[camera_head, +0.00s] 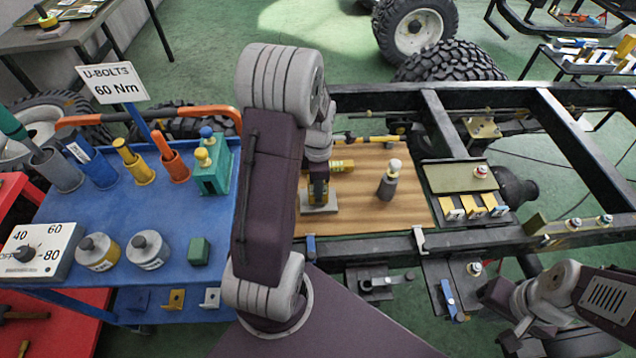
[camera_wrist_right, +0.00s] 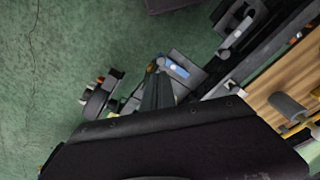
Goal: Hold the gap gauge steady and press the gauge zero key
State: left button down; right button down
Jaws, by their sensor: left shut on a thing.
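My left gripper (camera_head: 318,176) reaches down over the wooden board and is shut on a small upright device with a grey base (camera_head: 318,209) and a yellow part, which seems to be the gap gauge. The base rests on or very near the board. My arm and gripper hide much of the device, and I cannot make out a zero key. My right arm is low at the right in the head view. In the right wrist view, what look like my right gripper's dark fingers (camera_wrist_right: 157,92) point toward a grey plate with a blue lever (camera_wrist_right: 173,67); whether they are open is unclear.
The wooden board (camera_head: 360,217) lies on the black chassis frame (camera_head: 470,245). A grey pin with a white top (camera_head: 389,180) and a yellow cylinder (camera_head: 342,166) are near my left gripper. A blue cart (camera_head: 180,215) with tools stands left. Yellow-topped blocks (camera_head: 475,207) sit right.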

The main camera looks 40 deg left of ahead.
dwell(0.6)
jog(key=s+a+r+m+g+y, duration=0.25)
jog(key=a+m+y, duration=0.2)
jog(key=a, duration=0.45)
jog(key=s+a+r+m+g+y, duration=0.25)
jog(key=a+m+y, duration=0.2)
jog(key=a, duration=0.35)
jog(key=w+a+r+m+t+y, duration=0.1)
jog(key=w+a+r+m+y, duration=0.3)
jog(key=a, duration=0.3)
jog(key=w+a+r+m+t+y, duration=0.1)
jog(key=w+a+r+m+y, duration=0.1)
jog(key=w+a+m+y, duration=0.25)
jog(key=w+a+f+m+t, duration=0.3)
jog(key=a+f+m+t, duration=0.15)
jog(key=a+m, duration=0.2)
jog(key=s+f, duration=0.3)
jog(key=f, duration=0.2)
jog(key=s+a+f+m+h, duration=0.1)
jog(key=s+f, duration=0.2)
jog(key=f, duration=0.2)
jog(key=s+a+f+m+g, duration=0.1)
jog(key=s+f, duration=0.1)
jog(key=f, duration=0.3)
jog(key=shift+s+a+f, duration=0.1)
jog(key=shift+s+a, duration=0.1)
jog(key=shift+s, duration=0.2)
jog(key=shift+s+a+f, duration=0.1)
jog(key=shift+s+a, duration=0.1)
jog(key=shift+s, duration=0.3)
